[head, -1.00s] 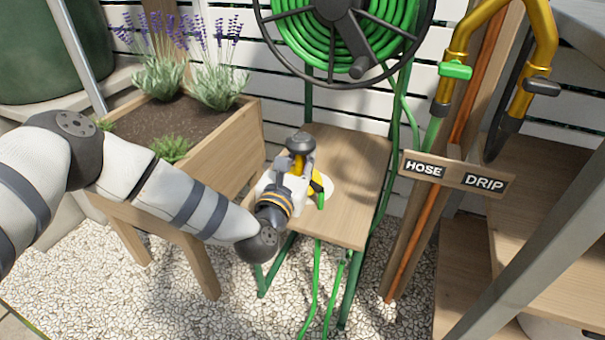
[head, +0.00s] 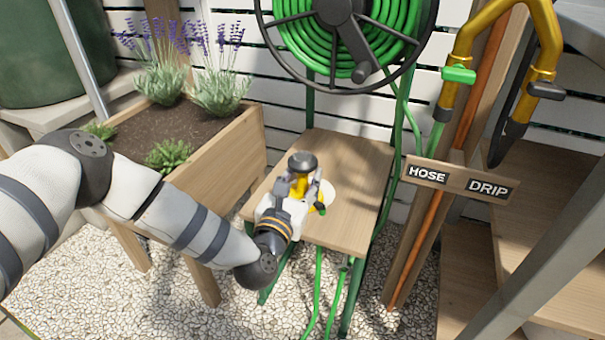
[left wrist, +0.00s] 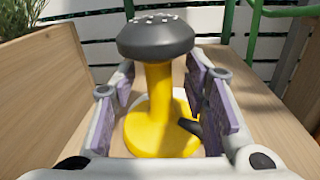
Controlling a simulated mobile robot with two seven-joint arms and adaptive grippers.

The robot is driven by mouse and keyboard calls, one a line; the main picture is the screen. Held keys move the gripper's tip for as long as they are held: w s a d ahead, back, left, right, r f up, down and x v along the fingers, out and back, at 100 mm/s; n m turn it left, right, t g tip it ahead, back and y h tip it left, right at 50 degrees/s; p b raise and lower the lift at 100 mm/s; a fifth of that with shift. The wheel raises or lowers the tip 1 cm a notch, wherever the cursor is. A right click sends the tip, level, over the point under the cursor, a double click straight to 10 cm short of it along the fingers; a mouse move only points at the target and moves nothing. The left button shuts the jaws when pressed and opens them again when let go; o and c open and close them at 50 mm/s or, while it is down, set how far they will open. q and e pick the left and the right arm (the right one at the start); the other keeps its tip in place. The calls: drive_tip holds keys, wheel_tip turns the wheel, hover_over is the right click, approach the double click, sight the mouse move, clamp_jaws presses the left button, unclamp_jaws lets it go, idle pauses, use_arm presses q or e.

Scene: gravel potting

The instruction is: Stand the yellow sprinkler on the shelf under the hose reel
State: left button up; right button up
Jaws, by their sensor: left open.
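The yellow sprinkler (head: 300,187) stands upright on the wooden shelf (head: 349,165) under the hose reel (head: 345,35). Its dark grey head is on top and its round yellow base is down on the shelf, by a pale round patch. The left wrist view shows the sprinkler (left wrist: 160,100) between the two purple-padded fingers. My left gripper (head: 297,195) is open around the stem, with a gap on each side of it (left wrist: 164,100). The gripper hides part of the sprinkler's base in the head view. My right gripper is not in view.
A wooden planter (head: 215,150) with lavender stands left of the shelf. A post with a HOSE and DRIP sign (head: 458,180) and a yellow pipe (head: 545,40) stands to the right. Green hoses (head: 318,285) hang below the shelf over gravel.

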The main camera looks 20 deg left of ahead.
use_arm(q)
drive_tip(key=s+p, duration=0.2)
drive_tip(key=s, duration=0.8)
drive_tip(key=shift+s+d, duration=0.2)
drive_tip(key=shift+s, duration=0.15)
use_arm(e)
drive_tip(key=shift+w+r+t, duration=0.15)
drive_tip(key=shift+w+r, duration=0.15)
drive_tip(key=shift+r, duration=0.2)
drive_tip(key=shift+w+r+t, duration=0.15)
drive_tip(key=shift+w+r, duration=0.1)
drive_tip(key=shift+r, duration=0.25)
use_arm(q)
drive_tip(key=shift+r, duration=0.1)
